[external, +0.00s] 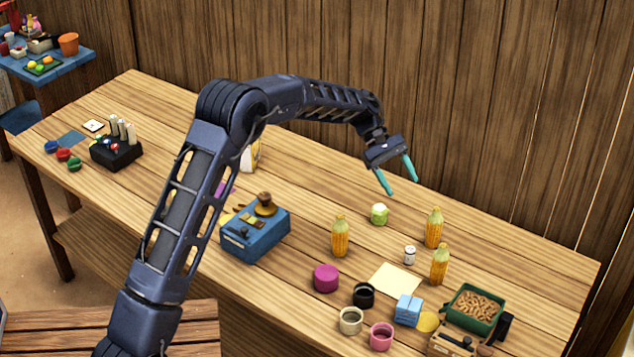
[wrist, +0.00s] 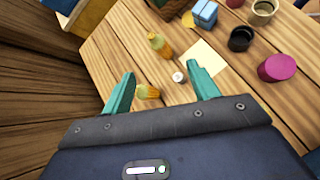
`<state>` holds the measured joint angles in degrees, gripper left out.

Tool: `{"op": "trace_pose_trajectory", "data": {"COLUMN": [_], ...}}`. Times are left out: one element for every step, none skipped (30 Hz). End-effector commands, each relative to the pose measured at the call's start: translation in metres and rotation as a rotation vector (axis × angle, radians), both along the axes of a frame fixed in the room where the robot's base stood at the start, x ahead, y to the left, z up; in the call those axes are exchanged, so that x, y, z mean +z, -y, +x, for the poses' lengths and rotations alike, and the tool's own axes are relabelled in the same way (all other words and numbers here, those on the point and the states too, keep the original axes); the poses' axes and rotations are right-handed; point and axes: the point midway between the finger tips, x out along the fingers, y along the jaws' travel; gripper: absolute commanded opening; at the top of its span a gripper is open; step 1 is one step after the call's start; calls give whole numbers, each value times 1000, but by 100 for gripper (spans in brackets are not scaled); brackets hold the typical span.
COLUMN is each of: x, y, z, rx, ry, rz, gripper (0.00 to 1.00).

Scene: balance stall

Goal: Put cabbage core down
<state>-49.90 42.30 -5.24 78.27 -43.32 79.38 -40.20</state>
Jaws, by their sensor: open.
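The cabbage core (external: 379,214), a small pale green and white block, stands on the wooden table (external: 300,180) in the external view. I cannot make it out in the wrist view. My gripper (external: 400,186) is open with its teal fingers pointing down, above the table and near the cabbage core in the picture. It looks clear of the core, with nothing between the fingers. The open fingers also show in the wrist view (wrist: 161,69).
Several corn cobs (external: 340,236) and a small white can (external: 409,255) stand around the core. A cream sheet (external: 395,279), magenta cylinder (external: 326,278), blue block (external: 408,311) and green tray (external: 477,307) lie toward the front. A blue scale (external: 255,232) stands left. Bare table lies right of the corn.

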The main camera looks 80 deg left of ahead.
Motion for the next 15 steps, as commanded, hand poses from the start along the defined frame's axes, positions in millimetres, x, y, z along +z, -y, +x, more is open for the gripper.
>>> {"op": "trace_pose_trajectory", "data": {"x": [17, 24, 35, 42, 49, 59, 66, 73, 81, 88, 94, 102, 108, 114, 121], "y": [21, 32, 47, 58, 69, 84, 95, 106, 121, 131, 142, 156, 167, 177, 190], "z": [1, 1, 1, -1, -1, -3, -5, -7, -11, -13, -16, -21, -24, -28, -34], "rx": [-35, -57, -84, -106, -126, -154, -176, -196, -225, -245, -265, -295, -316, -336, -365], "ry": [6, 10, 15, 18, 23, 27, 32, 36, 41, 48, 53, 59, 65, 70, 78], "rz": [34, 53, 79, 98, 118, 144, 164, 182, 207, 227, 246, 271, 289, 308, 334], "gripper": [60, 60, 60, 60, 60, 60, 60, 60, 60, 60, 60, 60, 60, 60, 60]}}
